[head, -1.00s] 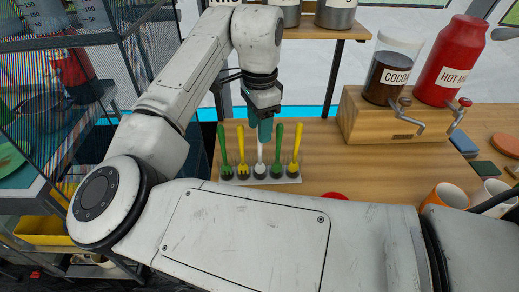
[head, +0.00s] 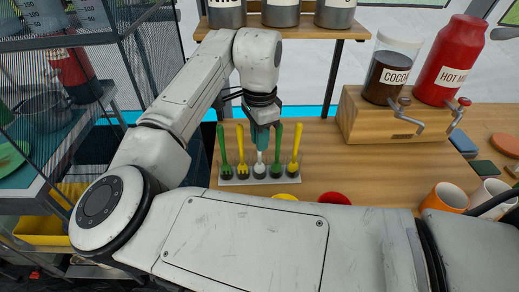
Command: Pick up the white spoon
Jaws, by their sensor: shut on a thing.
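The white spoon (head: 260,168) stands upright in the middle slot of a white rack (head: 290,178) on the wooden counter. My gripper (head: 261,146) points down over the rack with its teal fingers shut around the spoon's upper part, which they hide. The spoon's white lower end shows below the fingers, still at its slot. Green utensils (head: 224,148) and yellow utensils (head: 241,150) stand on both sides of it, close to my fingers.
A wooden dispenser stand (head: 375,122) with a cocoa jar (head: 391,68) and a red canister (head: 449,55) is at the right. An orange cup (head: 446,197) stands at the front right. A shelf with metal canisters (head: 281,12) hangs behind.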

